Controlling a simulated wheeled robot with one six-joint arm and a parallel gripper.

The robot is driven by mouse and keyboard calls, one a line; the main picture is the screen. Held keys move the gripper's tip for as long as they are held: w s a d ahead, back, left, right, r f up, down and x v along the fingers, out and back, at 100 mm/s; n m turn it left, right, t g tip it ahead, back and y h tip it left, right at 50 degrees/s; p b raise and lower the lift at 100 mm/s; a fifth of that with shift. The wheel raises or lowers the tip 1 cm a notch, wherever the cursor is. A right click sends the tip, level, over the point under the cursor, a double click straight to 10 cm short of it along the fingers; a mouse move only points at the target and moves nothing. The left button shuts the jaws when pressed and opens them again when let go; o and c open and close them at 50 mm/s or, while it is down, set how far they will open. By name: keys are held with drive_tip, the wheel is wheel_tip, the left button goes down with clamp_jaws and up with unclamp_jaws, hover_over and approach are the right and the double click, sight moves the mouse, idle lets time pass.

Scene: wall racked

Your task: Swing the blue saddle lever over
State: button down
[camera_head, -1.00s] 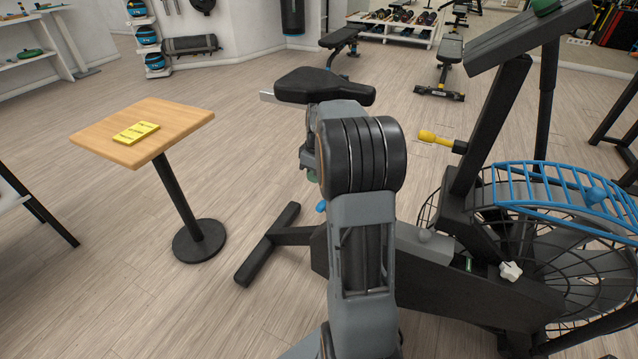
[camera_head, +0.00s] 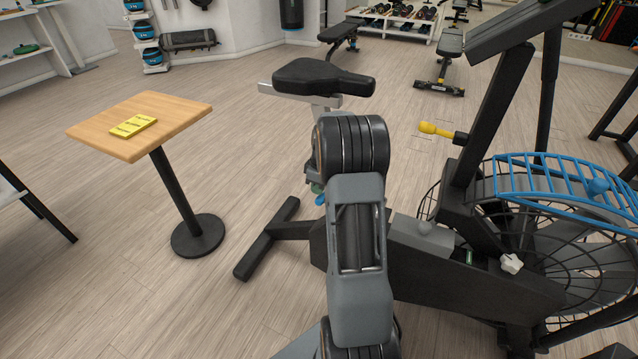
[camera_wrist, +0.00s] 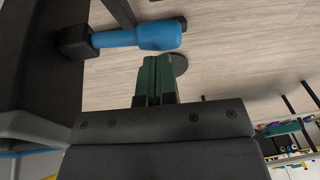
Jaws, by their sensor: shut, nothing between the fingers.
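The blue saddle lever (camera_wrist: 145,37) shows in the wrist view as a blue grip reaching right from a dark hub (camera_wrist: 75,42). In the head view only a small blue bit of it (camera_head: 320,200) shows below the saddle, left of my arm. My gripper (camera_wrist: 156,62) has green fingers pressed together with nothing between them. Its tips are just below the blue grip in the wrist picture; whether they touch it I cannot tell. In the head view my arm hides most of the gripper. The black saddle (camera_head: 322,77) sits above on its grey post.
The exercise bike's frame (camera_head: 460,280) and caged fan wheel (camera_head: 570,250) stand to the right, with a yellow-tipped knob (camera_head: 435,129) beside the upright. A small wooden table (camera_head: 105,125) with a yellow item (camera_head: 133,126) stands left. Open floor lies between table and bike.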

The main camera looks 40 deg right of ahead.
drive_tip(key=shift+f, duration=0.1)
drive_tip(key=shift+s+f, duration=0.3)
drive_tip(key=shift+f, duration=0.25)
drive_tip(key=shift+a+f, duration=0.1)
drive_tip(key=shift+a, duration=0.1)
drive_tip(key=shift+s, duration=0.1)
